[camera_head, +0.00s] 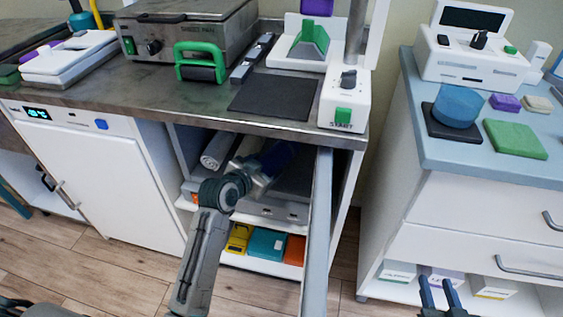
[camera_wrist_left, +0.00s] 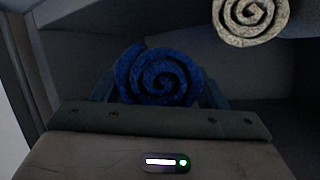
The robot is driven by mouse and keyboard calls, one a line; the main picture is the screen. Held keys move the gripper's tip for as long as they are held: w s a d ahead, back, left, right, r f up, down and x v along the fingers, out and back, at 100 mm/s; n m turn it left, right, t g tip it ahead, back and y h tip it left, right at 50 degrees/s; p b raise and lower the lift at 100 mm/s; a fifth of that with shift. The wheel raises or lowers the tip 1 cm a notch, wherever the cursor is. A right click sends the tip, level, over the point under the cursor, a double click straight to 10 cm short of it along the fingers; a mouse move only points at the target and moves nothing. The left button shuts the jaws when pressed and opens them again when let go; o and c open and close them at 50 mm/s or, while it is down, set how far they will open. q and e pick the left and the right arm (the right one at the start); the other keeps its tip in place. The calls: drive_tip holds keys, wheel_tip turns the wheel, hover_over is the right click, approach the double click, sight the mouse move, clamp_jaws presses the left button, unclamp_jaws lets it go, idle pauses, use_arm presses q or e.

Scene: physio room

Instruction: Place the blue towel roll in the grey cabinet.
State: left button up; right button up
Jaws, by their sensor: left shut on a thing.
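The blue towel roll (camera_head: 277,155) is inside the open cabinet under the counter; its spiral end faces the left wrist camera (camera_wrist_left: 158,76). My left gripper (camera_head: 264,165) reaches into the cabinet and is shut on the roll, with a finger at each side of it in the wrist view. I cannot tell whether the roll touches the shelf. The cabinet's grey door (camera_head: 319,225) stands open, seen nearly edge-on. My right gripper (camera_head: 438,288) is open and empty at the bottom right, in front of the white drawers.
A pale rolled towel (camera_head: 217,150) lies left of the blue roll; a pale roll also shows in the wrist view (camera_wrist_left: 250,18). Yellow, teal (camera_head: 267,244) and orange boxes sit on the lower shelf. The open door borders the arm's right side.

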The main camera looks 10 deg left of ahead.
sight(283, 154)
use_arm(q)
drive_tip(key=w+d, duration=0.1)
drive_tip(key=w, duration=0.1)
drive_tip(key=w+d, duration=0.1)
drive_tip(key=w, duration=0.1)
drive_tip(key=w+d+b, duration=0.1)
drive_tip(key=w, duration=0.2)
drive_tip(key=shift+d+f, duration=0.35)
drive_tip(key=shift+f, duration=0.05)
wheel_tip(283, 154, down, 3)
drive_tip(key=shift+f+b, duration=0.15)
drive_tip(key=shift+b, duration=0.25)
drive_tip(key=shift+f, duration=0.1)
use_arm(e)
wheel_tip(283, 154, up, 11)
drive_tip(key=w+t, duration=0.2)
drive_tip(key=t, duration=0.5)
drive_tip(key=shift+d+n, duration=0.3)
drive_tip(key=shift+r, duration=0.1)
use_arm(q)
drive_tip(key=o, duration=1)
drive_tip(key=shift+s+f, duration=0.1)
drive_tip(key=shift+o, duration=0.2)
use_arm(e)
drive_tip(key=shift+r, duration=0.1)
